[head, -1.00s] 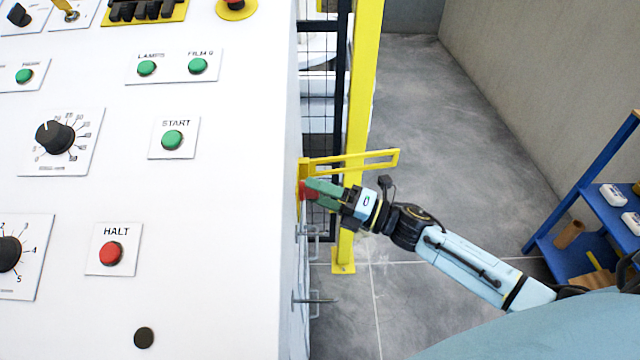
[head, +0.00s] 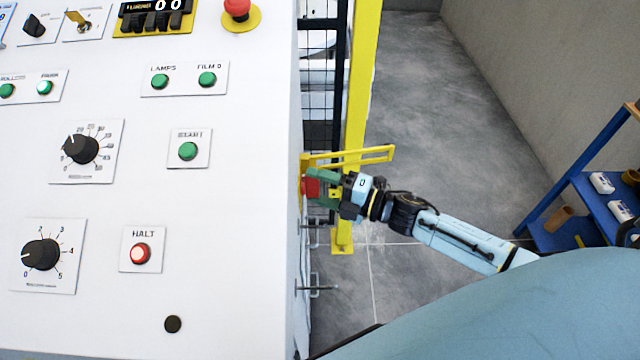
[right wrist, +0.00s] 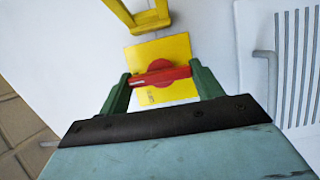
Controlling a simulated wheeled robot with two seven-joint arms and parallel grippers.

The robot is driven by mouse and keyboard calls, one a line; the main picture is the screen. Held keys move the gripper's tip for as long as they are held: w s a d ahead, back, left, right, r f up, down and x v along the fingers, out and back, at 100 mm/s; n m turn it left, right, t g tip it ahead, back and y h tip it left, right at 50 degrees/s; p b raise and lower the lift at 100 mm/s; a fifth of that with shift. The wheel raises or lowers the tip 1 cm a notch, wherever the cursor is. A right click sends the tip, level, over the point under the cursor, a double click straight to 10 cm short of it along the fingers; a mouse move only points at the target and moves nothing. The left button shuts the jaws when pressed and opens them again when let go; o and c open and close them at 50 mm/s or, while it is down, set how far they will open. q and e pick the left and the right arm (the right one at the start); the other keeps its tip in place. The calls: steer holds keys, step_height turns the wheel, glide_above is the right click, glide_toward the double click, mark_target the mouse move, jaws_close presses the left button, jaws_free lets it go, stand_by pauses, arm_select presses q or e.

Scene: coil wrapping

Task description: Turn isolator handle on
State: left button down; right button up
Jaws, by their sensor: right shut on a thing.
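The red isolator handle (head: 310,188) sits on the right side face of the white cabinet. In the right wrist view the handle (right wrist: 160,76) is a red bar on a round red base, lying nearly level across a yellow plate (right wrist: 172,47). My right gripper (head: 323,187) has its green fingers around the handle. In the right wrist view the gripper (right wrist: 162,77) has one finger at each end of the bar, shut on it. My left gripper is not in view.
A yellow bracket (head: 350,156) juts from the cabinet just above the handle. Metal pull handles (head: 318,290) stick out lower down. A yellow post (head: 359,100) and black mesh stand behind. A blue shelf (head: 590,205) is at the right, with open floor between.

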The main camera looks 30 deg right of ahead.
steer(key=o, duration=0.7)
steer(key=v, duration=1.3)
steer(key=shift+s+d, duration=0.15)
steer(key=shift+s, duration=0.1)
steer(key=s+d+f+m+g+h, duration=0.15)
steer(key=f+m+h, duration=0.3)
steer(key=f, duration=0.45)
steer(key=s+d+f+m+h, duration=0.2)
steer(key=s+f+m+h, duration=0.1)
steer(key=f+m, duration=0.4)
steer(key=s+d+f+m+g+h, duration=0.1)
steer(key=s+d+f+m+h, duration=0.2)
steer(key=f, duration=0.7)
steer(key=s+a+f+m+g, duration=0.3)
steer(key=s+a+f, duration=0.1)
steer(key=s, duration=0.4)
steer(key=s+a+f+m+g+h, duration=0.1)
steer(key=s+a+f+m+g, duration=0.2)
steer(key=s+f, duration=0.3)
steer(key=s+a+f+m+g, duration=0.3)
steer(key=s+a+f+g, duration=0.1)
steer(key=s, duration=0.6)
steer(key=shift+s+a+f, duration=0.4)
steer(key=shift+a+f, duration=0.2)
steer(key=shift+f, duration=0.3)
